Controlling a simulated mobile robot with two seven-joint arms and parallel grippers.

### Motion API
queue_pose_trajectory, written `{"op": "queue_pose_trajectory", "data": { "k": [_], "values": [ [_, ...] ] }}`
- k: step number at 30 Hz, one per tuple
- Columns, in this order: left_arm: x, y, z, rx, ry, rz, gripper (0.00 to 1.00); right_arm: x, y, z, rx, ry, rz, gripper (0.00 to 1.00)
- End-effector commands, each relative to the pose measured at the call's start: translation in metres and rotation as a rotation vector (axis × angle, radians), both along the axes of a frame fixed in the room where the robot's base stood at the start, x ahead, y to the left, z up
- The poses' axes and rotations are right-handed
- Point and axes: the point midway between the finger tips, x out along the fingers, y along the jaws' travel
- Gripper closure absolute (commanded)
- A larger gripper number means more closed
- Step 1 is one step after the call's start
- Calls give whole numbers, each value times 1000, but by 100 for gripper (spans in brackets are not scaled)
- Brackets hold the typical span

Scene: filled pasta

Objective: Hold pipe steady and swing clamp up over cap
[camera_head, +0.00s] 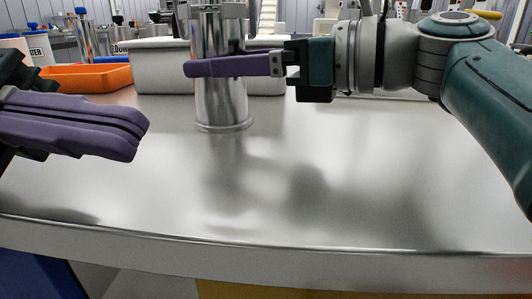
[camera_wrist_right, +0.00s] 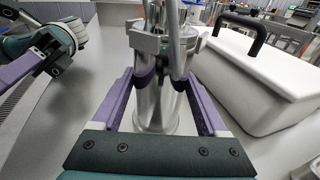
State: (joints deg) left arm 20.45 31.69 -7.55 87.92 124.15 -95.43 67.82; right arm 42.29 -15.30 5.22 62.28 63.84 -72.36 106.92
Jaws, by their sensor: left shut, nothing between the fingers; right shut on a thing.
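The pipe (camera_head: 220,108) is a shiny upright steel cylinder with a flanged foot on the metal table. Its top is cut off in the head view. The right wrist view shows the pipe (camera_wrist_right: 156,108) between my right fingers. The clamp (camera_wrist_right: 148,44) is metal hardware around the pipe's upper end. I cannot make out the cap or the clamp's exact position. My right gripper (camera_head: 192,68) is shut on the pipe, reaching in from the right below the clamp. My left gripper (camera_head: 138,135) is shut and empty, apart from the pipe at the left, low over the table.
A white box (camera_head: 160,70) stands behind the pipe; its black handle (camera_wrist_right: 256,24) shows in the right wrist view. An orange tray (camera_head: 90,78) and white jars (camera_head: 38,50) stand back left. The table's front and middle are clear.

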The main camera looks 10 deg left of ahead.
Motion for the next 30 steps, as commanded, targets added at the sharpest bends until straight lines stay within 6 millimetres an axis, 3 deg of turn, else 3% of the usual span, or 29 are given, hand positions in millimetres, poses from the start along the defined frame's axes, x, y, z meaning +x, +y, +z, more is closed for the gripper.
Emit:
{"op": "queue_pose_trajectory", "data": {
  "k": [5,11,21,30],
  "values": [
    [-31,-20,5,-129,-145,-25,100,0,0,0,0,0,0,95],
    [-59,-42,-9,-149,-317,-26,100,0,0,0,-1,0,0,95],
    [-75,-60,-61,32,-493,-38,100,0,0,0,-1,0,0,95],
    [-77,-63,-76,89,-538,-45,100,0,0,0,-1,0,0,95]
  ]
}}
